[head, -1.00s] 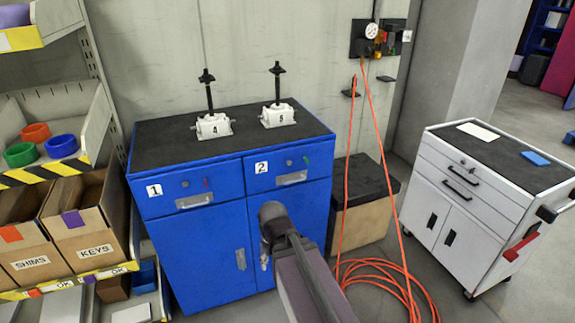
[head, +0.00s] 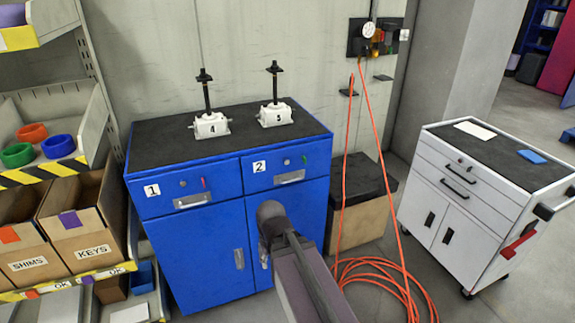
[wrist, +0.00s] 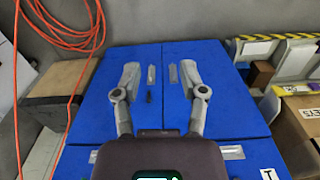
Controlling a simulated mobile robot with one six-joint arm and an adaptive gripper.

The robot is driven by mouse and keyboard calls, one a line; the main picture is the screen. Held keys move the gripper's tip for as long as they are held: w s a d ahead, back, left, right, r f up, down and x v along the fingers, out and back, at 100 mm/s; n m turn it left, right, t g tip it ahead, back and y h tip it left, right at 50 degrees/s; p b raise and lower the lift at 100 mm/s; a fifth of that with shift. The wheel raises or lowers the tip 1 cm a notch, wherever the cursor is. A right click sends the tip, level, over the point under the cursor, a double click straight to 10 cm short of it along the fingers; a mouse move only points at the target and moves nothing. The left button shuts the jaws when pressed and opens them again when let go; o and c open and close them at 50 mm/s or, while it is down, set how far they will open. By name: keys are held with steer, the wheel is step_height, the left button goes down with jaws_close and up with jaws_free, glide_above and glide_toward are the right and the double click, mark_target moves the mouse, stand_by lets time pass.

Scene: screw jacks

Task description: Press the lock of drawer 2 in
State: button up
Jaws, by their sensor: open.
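Drawer 2 (head: 264,180) is the upper right drawer of the blue cabinet, marked with a white label 2 (head: 260,167). Its small round grey lock (head: 286,161) sits right of the label, above the recessed handle (head: 289,177). I cannot tell how far the lock stands out. My gripper (wrist: 160,72) is open and empty in the wrist view, its two fingers spread in front of the blue cabinet doors (wrist: 208,110). In the head view my arm's end is below drawer 2 and hides part of the right door.
Drawer 1 (head: 165,202) is on the left, with its own lock (head: 183,183) and a red tag. Two white screw jacks (head: 211,125) stand on the cabinet top. An orange hose (head: 385,270) lies coiled at right, near a white trolley (head: 450,205). Shelving with boxes stands left.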

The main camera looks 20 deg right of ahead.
steer(key=shift+w+f, duration=0.15)
steer(key=shift+w, duration=0.05)
steer(key=c, duration=0.3)
steer(key=shift+w+f, duration=0.1)
steer(key=shift+w, duration=0.2)
jaws_close()
steer(key=w+d+m+t+y+b, duration=0.2)
steer(key=w+m+t+y+b, duration=0.15)
steer(key=w, duration=0.55)
steer(key=w+d+m+t+y+b, duration=0.25)
steer(key=w+t, duration=0.25)
steer(key=w, duration=0.3)
steer(key=w+d+r+m+t+h+b, duration=0.1)
steer(key=w+d+m+t, duration=0.3)
steer(key=d, duration=0.5)
steer(key=w+d+r+m+t+h+b, duration=0.2)
steer(key=w+d+r+m+t+b, duration=0.2)
steer(key=d, duration=0.5)
steer(key=shift+w+r+m+h, duration=0.2)
steer(key=shift+r+m+h, duration=0.1)
steer(key=shift+m, duration=0.9)
